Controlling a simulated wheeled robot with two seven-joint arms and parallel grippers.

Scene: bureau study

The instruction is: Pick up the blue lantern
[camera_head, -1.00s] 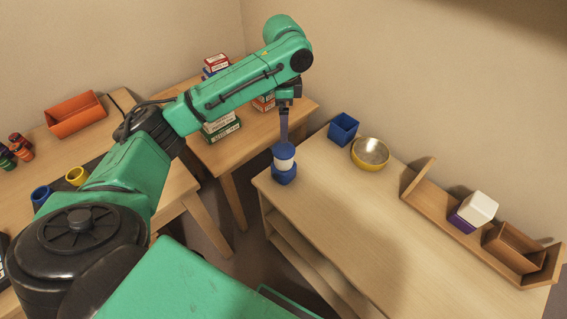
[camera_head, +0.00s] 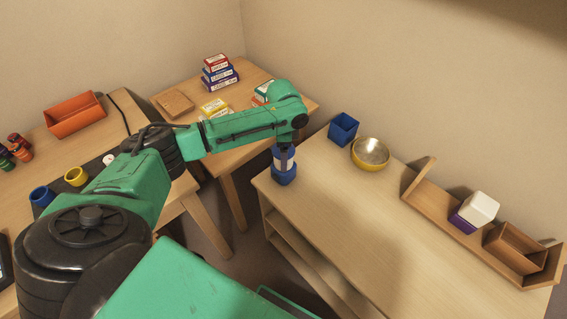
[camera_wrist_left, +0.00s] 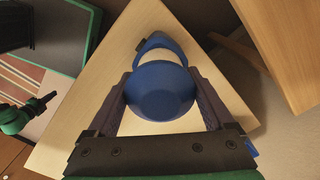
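The blue lantern (camera_head: 284,177), with a white middle band, stands upright at the near-left corner of the light wooden cabinet (camera_head: 340,215). My left gripper (camera_head: 284,158) points down over it from above. In the left wrist view the lantern's round blue top (camera_wrist_left: 160,93) and its handle loop lie between the two dark fingers of my left gripper (camera_wrist_left: 160,85). The fingers are spread, one on each side, very close to the lantern; whether they touch it is hard to tell. My right gripper is out of view.
A blue open box (camera_head: 343,129), a yellow bowl (camera_head: 370,153) and a wooden tray (camera_head: 420,190) holding a white-and-purple box (camera_head: 474,212) stand along the cabinet's back. Card boxes (camera_head: 219,72) are stacked on the corner table. The cabinet's middle and front are clear.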

